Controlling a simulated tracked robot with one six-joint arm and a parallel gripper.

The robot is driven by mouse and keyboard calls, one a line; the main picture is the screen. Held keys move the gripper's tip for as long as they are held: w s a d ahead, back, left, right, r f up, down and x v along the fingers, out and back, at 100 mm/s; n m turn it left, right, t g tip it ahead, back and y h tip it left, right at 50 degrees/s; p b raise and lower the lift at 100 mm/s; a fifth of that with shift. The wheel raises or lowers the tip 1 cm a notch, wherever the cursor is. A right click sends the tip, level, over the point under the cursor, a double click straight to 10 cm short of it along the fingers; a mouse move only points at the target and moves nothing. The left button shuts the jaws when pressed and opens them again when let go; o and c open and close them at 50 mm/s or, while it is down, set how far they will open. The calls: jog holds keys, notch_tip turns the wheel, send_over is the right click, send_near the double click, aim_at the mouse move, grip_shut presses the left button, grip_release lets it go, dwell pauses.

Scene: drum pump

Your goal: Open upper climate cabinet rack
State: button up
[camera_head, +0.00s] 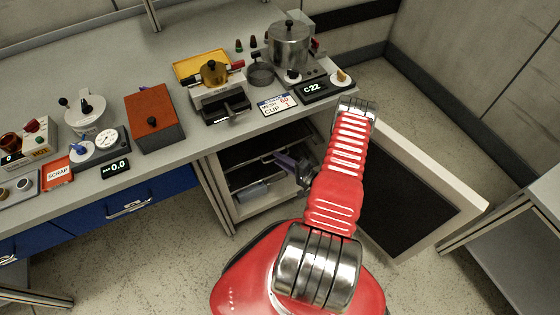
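The climate cabinet (220,193) stands under the bench, with its light-framed, dark-paned door (465,207) swung open to the right. Inside, an upper rack (240,184) shows as a thin pale edge across the dark opening. My gripper (283,161) is dark with a purplish part and reaches from my red arm into the opening, close to the upper rack. I cannot tell if it touches the rack, or whether its fingers are open or shut. My arm hides the cabinet's right side.
A grey-blue cylinder (253,193) lies lower in the cabinet. A blue drawer (125,207) is left. Another bench (520,240) stands right, past the door.

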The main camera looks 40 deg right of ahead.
jog(key=shift+c, duration=0.2)
grip_shut()
jog(key=shift+f, duration=0.1)
dwell(1.0)
